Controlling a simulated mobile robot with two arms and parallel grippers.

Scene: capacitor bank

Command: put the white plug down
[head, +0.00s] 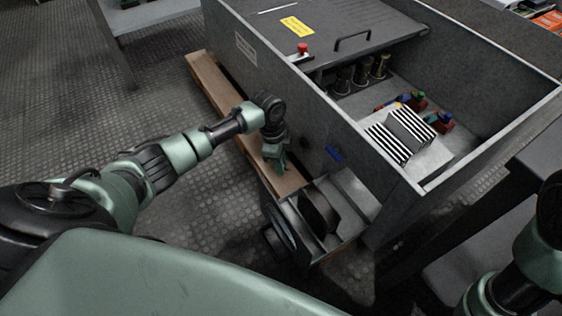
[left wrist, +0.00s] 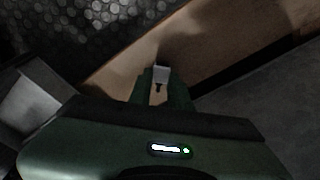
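The white plug (left wrist: 161,72) shows in the left wrist view as a small pale block with a dark lower part, between the fingertips of my left gripper (left wrist: 161,84). The fingers meet its two sides, and the wooden plank (left wrist: 215,45) lies behind it. In the head view my left gripper (head: 279,166) points down at the wooden plank (head: 287,182), beside the grey cabinet's side wall. The plug cannot be made out there. Whether it touches the plank is not clear. My right gripper is not in view; only part of my right arm shows at lower right.
The open grey cabinet (head: 460,20) holds dark cylinders (head: 362,72) and a striped finned block (head: 401,134). A red button (head: 302,48) sits on its edge. A metal housing (head: 318,215) juts out near the gripper. Textured floor (head: 120,105) lies to the left.

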